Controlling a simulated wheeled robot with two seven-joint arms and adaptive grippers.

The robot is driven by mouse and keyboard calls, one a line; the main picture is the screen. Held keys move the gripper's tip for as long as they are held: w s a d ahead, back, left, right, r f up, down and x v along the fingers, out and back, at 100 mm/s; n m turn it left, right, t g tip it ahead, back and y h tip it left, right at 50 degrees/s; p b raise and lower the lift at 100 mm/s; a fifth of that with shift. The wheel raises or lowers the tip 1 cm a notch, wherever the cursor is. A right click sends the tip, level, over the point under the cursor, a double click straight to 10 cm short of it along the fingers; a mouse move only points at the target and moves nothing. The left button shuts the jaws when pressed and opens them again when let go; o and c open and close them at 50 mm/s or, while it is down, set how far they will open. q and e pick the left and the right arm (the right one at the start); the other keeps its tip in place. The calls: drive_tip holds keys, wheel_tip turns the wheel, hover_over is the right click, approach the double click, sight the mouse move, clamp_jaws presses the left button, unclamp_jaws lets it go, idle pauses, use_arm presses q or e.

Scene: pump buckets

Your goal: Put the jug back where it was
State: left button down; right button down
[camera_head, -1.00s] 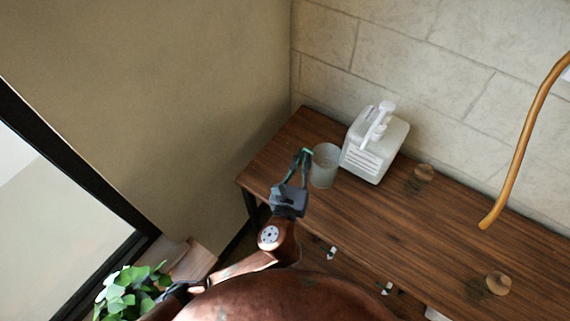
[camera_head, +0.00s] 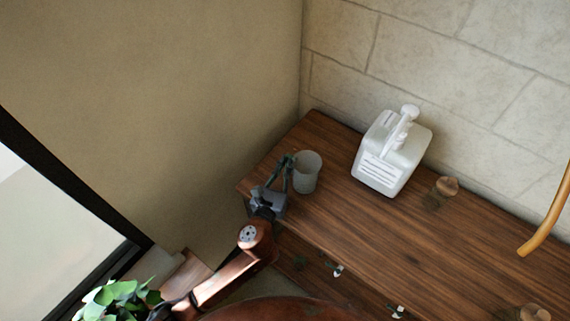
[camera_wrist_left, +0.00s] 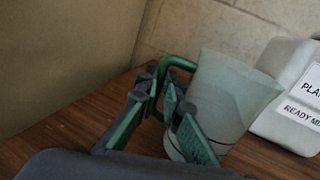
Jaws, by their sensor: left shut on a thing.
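The jug (camera_head: 307,174) is a pale translucent cup near the left end of the wooden table, left of the white pump bottle and apart from it. The jug (camera_wrist_left: 222,100) also shows in the left wrist view, with a green handle (camera_wrist_left: 175,63) on its left side. My left gripper (camera_head: 281,178) is at the jug's left side, shut on the handle; its green-padded fingers (camera_wrist_left: 180,118) show in the wrist view. The jug looks roughly upright; I cannot tell whether its base touches the table. My right gripper is not in view.
The white pump bottle (camera_head: 392,160) stands right of the jug, bare tabletop between them. A small round wooden knob (camera_head: 447,186) is further right. A wall bounds the left, a stone wall the back. A leafy plant (camera_head: 112,300) is at lower left.

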use_arm(q)
drive_tip(key=shift+f, duration=0.1)
drive_tip(key=shift+s, duration=0.1)
drive_tip(key=shift+f, duration=0.15)
drive_tip(key=c, duration=2.1)
unclamp_jaws()
